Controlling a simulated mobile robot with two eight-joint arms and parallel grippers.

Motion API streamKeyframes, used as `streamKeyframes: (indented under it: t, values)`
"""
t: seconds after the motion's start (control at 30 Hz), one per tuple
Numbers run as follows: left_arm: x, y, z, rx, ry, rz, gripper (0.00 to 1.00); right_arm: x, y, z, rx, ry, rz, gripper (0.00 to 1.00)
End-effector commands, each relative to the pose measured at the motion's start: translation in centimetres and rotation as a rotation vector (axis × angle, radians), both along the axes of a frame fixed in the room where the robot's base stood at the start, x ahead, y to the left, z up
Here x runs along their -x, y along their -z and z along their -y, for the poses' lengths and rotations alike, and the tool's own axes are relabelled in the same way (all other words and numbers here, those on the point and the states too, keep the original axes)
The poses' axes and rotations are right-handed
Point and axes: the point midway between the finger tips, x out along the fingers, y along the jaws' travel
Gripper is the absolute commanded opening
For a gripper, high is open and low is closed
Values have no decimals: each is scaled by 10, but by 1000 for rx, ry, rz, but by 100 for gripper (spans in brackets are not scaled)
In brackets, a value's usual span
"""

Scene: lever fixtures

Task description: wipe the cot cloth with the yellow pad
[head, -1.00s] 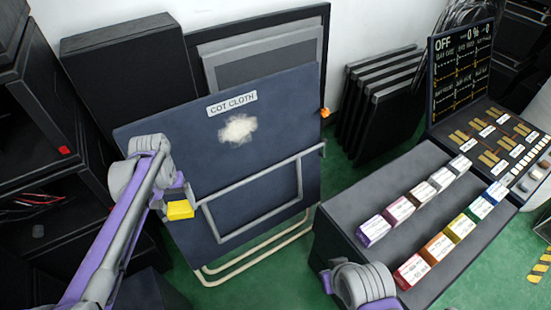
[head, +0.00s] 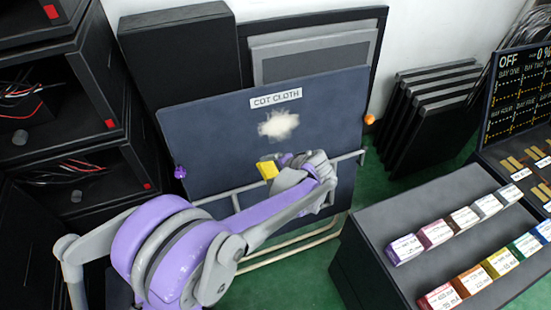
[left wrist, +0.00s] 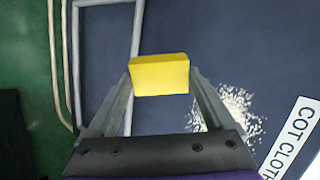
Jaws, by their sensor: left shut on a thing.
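The cot cloth (head: 220,135) is a dark blue upright panel with a white label at its top. A pale whitish smudge (head: 279,125) marks its upper middle; the smudge also shows in the left wrist view (left wrist: 236,108). My left gripper (head: 272,166) is shut on the yellow pad (head: 267,170), just below and left of the smudge in the head view. In the left wrist view the pad (left wrist: 159,75) sits between the two fingertips, with the cloth behind it. I cannot tell whether the pad touches the cloth. My right gripper is not in view.
A grey tube frame (head: 350,157) crosses the cloth's lower part. A grey bench (head: 400,210) with several coloured boxes stands at the right. Black cabinets (head: 60,130) stand at the left. Dark panels (head: 425,105) lean behind at the right. Green floor shows between cloth and bench.

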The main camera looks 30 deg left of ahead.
Motion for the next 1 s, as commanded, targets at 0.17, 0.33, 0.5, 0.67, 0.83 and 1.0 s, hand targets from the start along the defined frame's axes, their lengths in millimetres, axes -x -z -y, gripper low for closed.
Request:
streamKeyframes:
  t: [0.17,0.33,0.5,0.67,0.83,1.0]
  values:
    - [-3,-16,-9,-251,156,113,42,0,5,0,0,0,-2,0]
    - [-4,-36,-6,-410,278,217,42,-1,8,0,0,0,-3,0]
    - [-5,-48,-1,-480,341,275,42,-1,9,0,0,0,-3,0]
    - [-8,-49,-4,-494,354,289,42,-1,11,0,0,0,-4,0]
    - [-19,-45,-16,-494,351,287,42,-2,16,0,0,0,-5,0]
    - [-30,-41,-30,-493,351,287,42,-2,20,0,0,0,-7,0]
